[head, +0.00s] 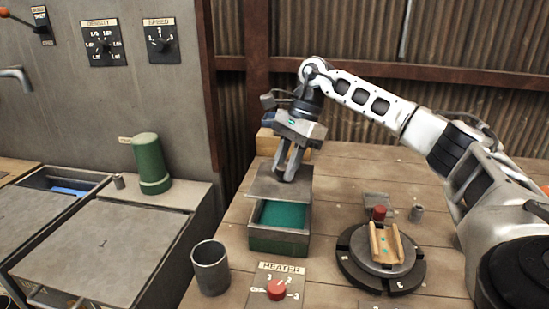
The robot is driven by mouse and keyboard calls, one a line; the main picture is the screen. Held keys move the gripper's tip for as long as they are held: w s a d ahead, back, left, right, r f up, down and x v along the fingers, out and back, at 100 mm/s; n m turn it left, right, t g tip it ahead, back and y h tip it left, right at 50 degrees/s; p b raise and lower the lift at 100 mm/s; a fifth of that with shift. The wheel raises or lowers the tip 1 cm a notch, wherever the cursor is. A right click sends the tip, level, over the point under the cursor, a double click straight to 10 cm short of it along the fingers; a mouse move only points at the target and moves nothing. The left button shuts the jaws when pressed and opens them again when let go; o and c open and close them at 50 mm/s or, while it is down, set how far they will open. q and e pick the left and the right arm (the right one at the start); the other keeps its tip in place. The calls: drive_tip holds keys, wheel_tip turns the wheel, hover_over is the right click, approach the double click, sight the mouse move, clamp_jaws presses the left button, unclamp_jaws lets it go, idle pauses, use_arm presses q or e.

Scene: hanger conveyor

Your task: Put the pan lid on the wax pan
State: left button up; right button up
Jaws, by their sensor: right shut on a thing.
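The wax pan (278,242) is a greenish box on the wooden bench, with teal wax (284,215) showing in its open front part. The pan lid (262,184) is a flat grey plate over the back part of the pan. I cannot tell whether it touches the rim. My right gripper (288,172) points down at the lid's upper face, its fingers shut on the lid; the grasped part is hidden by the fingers. My left gripper is not in view.
A grey metal cup (210,267) stands left of the pan. A heater panel with a red knob (277,289) is in front. A round turntable (381,258) with a wooden piece (386,243) stands to the right. A green cylinder (150,164) stands on the left counter.

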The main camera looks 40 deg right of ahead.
sight(286, 186)
drive_tip(key=shift+s+f+b, duration=0.2)
drive_tip(key=shift+f+b, duration=0.3)
drive_tip(key=shift+f, duration=0.1)
wheel_tip(286, 186, down, 2)
drive_tip(key=shift+f+b, duration=0.25)
drive_tip(key=shift+b, duration=0.8)
drive_tip(key=shift+f+b, duration=0.6)
drive_tip(key=shift+f, duration=0.3)
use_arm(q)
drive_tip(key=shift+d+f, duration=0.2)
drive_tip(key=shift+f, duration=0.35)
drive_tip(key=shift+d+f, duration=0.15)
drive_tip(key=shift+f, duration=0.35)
use_arm(e)
drive_tip(key=shift+w, duration=0.1)
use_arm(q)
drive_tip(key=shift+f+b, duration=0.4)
use_arm(e)
drive_tip(key=shift+f, duration=0.85)
drive_tip(key=o, duration=0.7)
drive_tip(key=o, duration=0.5)
